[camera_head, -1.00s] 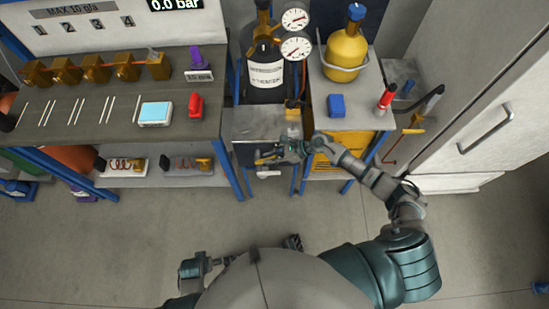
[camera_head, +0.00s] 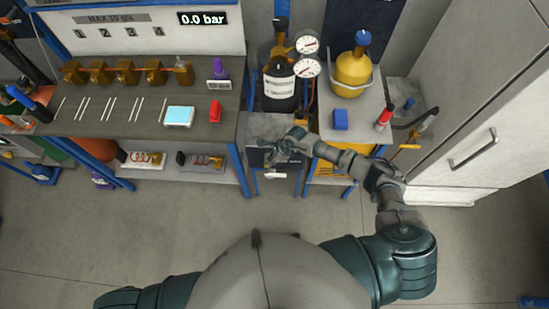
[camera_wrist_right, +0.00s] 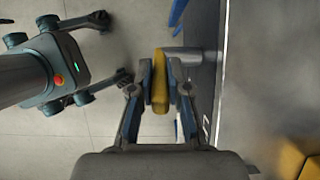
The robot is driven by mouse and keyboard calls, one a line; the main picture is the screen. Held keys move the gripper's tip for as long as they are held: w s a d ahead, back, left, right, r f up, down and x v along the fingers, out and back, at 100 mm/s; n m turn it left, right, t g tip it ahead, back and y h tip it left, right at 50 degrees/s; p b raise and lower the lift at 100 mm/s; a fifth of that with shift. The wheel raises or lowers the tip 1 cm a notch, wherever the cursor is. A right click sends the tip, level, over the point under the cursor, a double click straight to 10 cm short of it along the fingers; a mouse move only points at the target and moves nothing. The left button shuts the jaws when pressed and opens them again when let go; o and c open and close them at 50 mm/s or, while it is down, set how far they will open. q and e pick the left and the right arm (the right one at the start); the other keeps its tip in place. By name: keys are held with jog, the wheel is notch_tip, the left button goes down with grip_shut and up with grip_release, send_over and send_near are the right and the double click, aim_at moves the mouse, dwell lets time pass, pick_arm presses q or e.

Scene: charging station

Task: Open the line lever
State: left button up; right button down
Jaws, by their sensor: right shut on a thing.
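In the right wrist view the yellow line lever (camera_wrist_right: 160,80) stands between the two fingers of my right gripper (camera_wrist_right: 160,86), which is shut on it. A grey cylindrical stub (camera_wrist_right: 190,57) joins the lever to a flat panel on the right. In the head view my right gripper (camera_head: 268,156) is at the front of a grey metal box (camera_head: 262,127) below the dark gas bottle (camera_head: 279,92). The lever is too small and covered there to make out clearly. My left gripper is out of view; only part of that arm shows at the bottom left.
A workbench (camera_head: 140,135) with brass fittings, rods and a red item stands on the left. The display (camera_head: 203,18) reads 0.0 bar. A yellow bottle (camera_head: 353,72) and a blue block (camera_head: 340,119) sit on the right stand. A tall cabinet (camera_head: 475,110) bounds the right. The floor in front is clear.

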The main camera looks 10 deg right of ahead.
jog(key=a+h, duration=0.2)
jog(key=shift+w+g+h, duration=0.15)
jog(key=shift+g+h, duration=0.15)
jog(key=shift+g, duration=0.1)
jog(key=shift+a+f+g+h+b, duration=0.15)
jog(key=shift+a+g+h+b, duration=0.25)
jog(key=shift+h, duration=0.8)
jog(key=shift+a, duration=0.1)
jog(key=c, duration=1.3)
grip_release()
jog(key=shift+w, duration=0.1)
jog(key=shift+o, duration=0.9)
jog(key=shift+w+a, duration=0.1)
jog(key=shift+w, duration=0.1)
notch_tip(320, 180, up, 12)
jog(key=shift+w+a+f, duration=0.1)
jog(key=shift+a, duration=0.05)
